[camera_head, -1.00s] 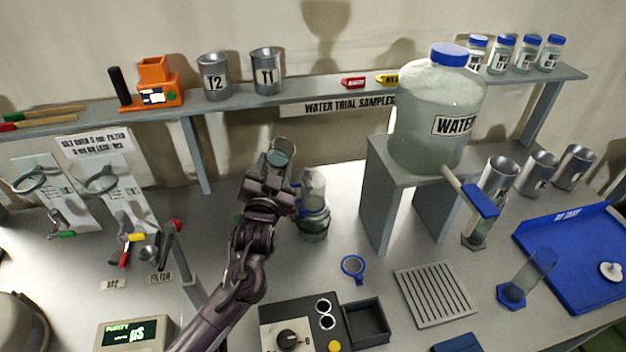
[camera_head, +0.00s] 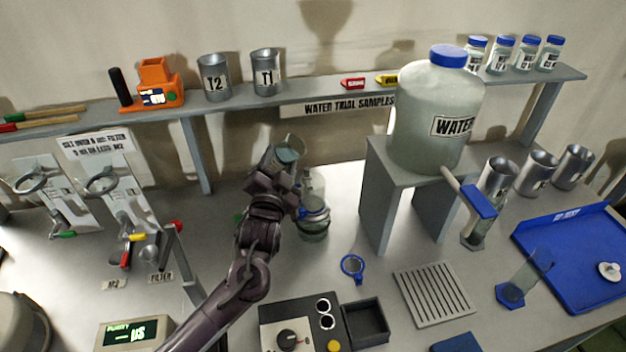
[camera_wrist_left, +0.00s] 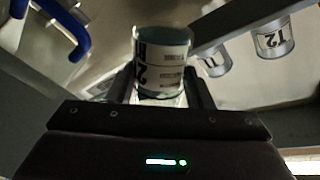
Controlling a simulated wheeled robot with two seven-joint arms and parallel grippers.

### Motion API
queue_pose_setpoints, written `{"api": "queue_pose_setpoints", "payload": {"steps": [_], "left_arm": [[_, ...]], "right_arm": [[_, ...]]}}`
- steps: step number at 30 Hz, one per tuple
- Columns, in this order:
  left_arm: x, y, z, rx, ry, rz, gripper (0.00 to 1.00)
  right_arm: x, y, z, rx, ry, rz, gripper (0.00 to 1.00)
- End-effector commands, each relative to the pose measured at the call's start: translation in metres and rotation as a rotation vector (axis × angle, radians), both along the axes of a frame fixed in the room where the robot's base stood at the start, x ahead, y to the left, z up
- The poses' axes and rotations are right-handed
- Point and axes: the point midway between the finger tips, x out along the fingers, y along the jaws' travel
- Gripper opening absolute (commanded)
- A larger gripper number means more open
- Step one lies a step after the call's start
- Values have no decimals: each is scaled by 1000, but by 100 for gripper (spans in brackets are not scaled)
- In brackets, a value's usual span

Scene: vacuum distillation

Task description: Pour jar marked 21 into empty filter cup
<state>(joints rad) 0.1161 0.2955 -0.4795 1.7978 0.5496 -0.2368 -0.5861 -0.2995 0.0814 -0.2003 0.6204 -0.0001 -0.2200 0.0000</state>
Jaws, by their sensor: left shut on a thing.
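My left gripper (camera_head: 275,170) is shut on a small glass jar (camera_head: 289,149), held tilted in the air. In the left wrist view the jar (camera_wrist_left: 162,58) sits between the fingers, with a white label on which a large "2" shows; the rest of the marking is not readable. A glass vessel with a blue clamp (camera_head: 313,218) stands on the table just right of and below the gripper. The arm partly hides it, and I cannot tell whether it is the filter cup. My right gripper is not in view.
Metal cups T2 (camera_head: 214,76) and T1 (camera_head: 265,72) stand on the shelf (camera_head: 330,92) behind. A large water jug (camera_head: 432,110) rests on a grey stand (camera_head: 385,190) to the right. A control box (camera_head: 290,325) lies in front.

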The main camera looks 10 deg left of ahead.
Motion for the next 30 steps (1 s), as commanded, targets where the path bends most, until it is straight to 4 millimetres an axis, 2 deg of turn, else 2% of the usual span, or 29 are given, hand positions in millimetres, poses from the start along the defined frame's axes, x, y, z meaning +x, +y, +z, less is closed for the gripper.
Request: {"api": "queue_pose_setpoints", "payload": {"steps": [30], "left_arm": [[0, 1, -2, 139, -7, 0, 18]], "right_arm": [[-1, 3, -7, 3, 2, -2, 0]]}}
